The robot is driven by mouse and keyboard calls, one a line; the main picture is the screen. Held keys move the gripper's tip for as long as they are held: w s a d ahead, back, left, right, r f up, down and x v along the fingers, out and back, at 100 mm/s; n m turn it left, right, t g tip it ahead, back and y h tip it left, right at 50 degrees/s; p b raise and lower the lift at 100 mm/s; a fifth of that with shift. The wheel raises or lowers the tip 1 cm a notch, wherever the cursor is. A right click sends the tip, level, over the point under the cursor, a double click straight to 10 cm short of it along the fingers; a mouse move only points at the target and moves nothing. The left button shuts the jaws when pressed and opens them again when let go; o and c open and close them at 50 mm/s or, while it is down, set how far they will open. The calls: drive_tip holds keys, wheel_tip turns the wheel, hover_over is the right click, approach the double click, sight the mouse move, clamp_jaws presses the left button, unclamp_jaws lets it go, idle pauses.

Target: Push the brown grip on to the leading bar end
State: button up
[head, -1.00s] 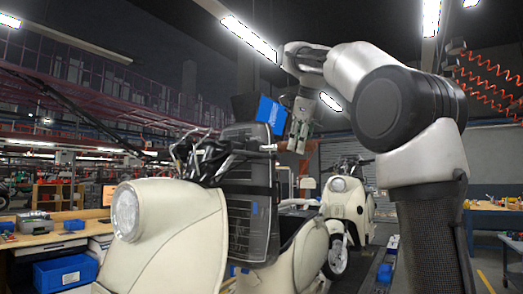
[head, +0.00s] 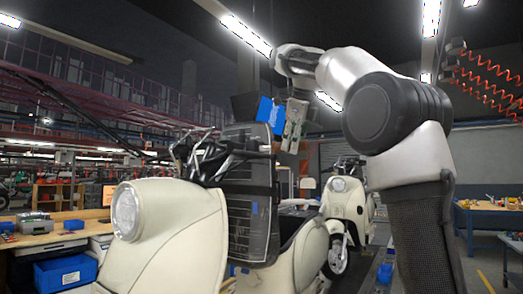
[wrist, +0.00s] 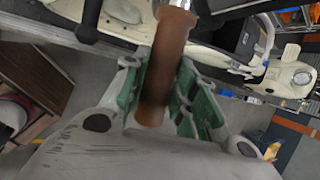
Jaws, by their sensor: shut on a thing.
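My gripper (head: 292,141) hangs with its fingers down, just right of the near cream scooter's handlebar (head: 205,160). The scooter's pale bar end (head: 265,149) shows in the head view, pointing right towards the gripper, with a small gap in the picture. I cannot make out the grip clearly in the head view. Whether it touches the bar end cannot be told.
A dark rack-like panel (head: 250,210) stands behind the handlebar, with a blue box (head: 270,112) above it. A second cream scooter (head: 343,205) stands farther back. A dark bar (wrist: 90,20) lies left of the grip in the wrist view. A workbench (head: 45,237) is at left.

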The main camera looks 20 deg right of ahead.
drive_tip(key=shift+w, duration=0.1)
idle(0.3)
drive_tip(key=shift+w+a, duration=0.7)
drive_tip(key=shift+w, duration=0.05)
drive_tip(key=shift+w, duration=0.1)
drive_tip(key=shift+w+a, duration=0.7)
drive_tip(key=shift+w, duration=0.05)
idle(0.5)
drive_tip(key=o, duration=1)
drive_tip(key=shift+r, duration=0.1)
drive_tip(key=v, duration=0.7)
drive_tip(key=shift+s+r, duration=0.1)
